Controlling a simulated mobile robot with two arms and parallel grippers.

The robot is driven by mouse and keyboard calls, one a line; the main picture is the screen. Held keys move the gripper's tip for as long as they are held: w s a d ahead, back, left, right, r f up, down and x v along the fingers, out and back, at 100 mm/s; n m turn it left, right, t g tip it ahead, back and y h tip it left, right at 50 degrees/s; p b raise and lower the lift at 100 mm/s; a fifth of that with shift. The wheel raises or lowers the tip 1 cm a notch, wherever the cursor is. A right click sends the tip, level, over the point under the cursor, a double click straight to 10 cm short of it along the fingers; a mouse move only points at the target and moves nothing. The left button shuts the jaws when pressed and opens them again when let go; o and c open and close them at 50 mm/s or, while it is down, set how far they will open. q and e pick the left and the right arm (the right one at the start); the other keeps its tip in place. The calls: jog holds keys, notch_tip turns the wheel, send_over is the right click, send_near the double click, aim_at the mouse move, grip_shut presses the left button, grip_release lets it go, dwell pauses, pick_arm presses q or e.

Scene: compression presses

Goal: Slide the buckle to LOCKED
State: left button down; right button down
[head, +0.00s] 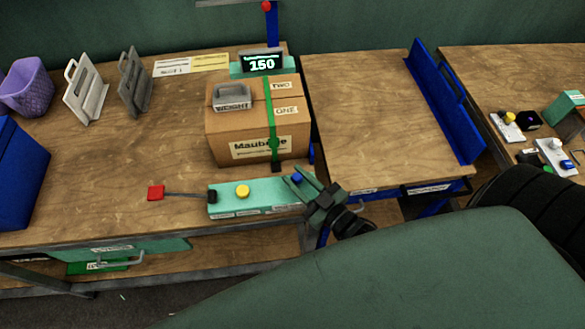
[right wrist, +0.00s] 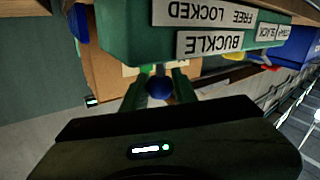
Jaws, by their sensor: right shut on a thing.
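The buckle is a small blue knob (head: 297,179) at the right end of the teal control box (head: 264,194). In the right wrist view the blue knob (right wrist: 158,88) sits between the two fingers. My right gripper (head: 298,183) is shut on it. The label plates (right wrist: 215,28) on the box face read FREE, LOCKED and BUCKLE, upside down there. The knob appears nearer the LOCKED end in that view, but its exact slot position cannot be told. A green strap (head: 269,110) runs over the cardboard carton (head: 222,140) behind. My left gripper is not in view.
A yellow button (head: 243,191) and a rod with a red handle (head: 156,192) are on the box's left side. A grey weight (head: 232,97) rests on the carton. A display (head: 262,63) reads 150. The table (head: 110,160) left of the carton is mostly clear.

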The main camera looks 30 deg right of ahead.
jog(key=c, duration=1.1)
grip_release()
jog(key=shift+d, duration=0.2)
jog(key=shift+s+d, duration=0.1)
jog(key=shift+s+f, duration=0.1)
jog(key=shift+s, duration=0.25)
jog(key=b+v, duration=0.2)
jog(key=v, duration=0.4)
jog(key=shift+s, duration=0.2)
jog(key=shift+s+d, duration=0.15)
jog(key=shift+s, duration=0.2)
